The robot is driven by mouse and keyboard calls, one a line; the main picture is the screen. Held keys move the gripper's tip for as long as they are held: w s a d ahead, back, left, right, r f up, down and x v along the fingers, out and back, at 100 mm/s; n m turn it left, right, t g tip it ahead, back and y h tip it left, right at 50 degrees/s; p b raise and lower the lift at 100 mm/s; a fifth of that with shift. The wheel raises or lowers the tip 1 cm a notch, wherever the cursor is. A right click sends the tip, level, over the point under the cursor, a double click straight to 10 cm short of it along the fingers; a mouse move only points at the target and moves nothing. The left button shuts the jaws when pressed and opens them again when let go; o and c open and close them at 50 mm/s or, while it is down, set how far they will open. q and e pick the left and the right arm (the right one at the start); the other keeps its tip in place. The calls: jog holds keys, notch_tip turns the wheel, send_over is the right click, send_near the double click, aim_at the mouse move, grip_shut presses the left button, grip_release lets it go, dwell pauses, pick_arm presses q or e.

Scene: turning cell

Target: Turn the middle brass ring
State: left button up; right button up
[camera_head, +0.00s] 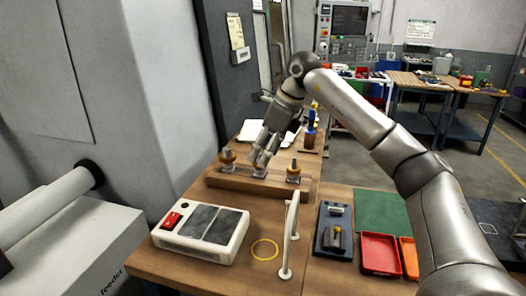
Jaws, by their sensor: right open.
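A wooden block (240,184) lies across the bench. A left brass ring (228,157) and a right brass ring (293,174) sit on it on posts. My right gripper (263,160) reaches down from above at the middle of the block, between these two rings. It is open, with its fingers around or close over the middle post. The middle brass ring is mostly hidden by the fingers; I cannot tell whether they touch it. My left gripper is not in view.
A white box with a red switch (203,228), a yellow ring (265,249) and a pale upright handle (292,232) are in front of the block. A dark tray (333,240) and a red bin (380,252) are at right. A blue-handled tool (311,122) stands behind.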

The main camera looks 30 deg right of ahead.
jog(key=shift+w+a+f, duration=0.2)
jog(key=shift+f, duration=0.55)
jog(key=shift+c, duration=1.6)
jog(key=c, duration=0.7)
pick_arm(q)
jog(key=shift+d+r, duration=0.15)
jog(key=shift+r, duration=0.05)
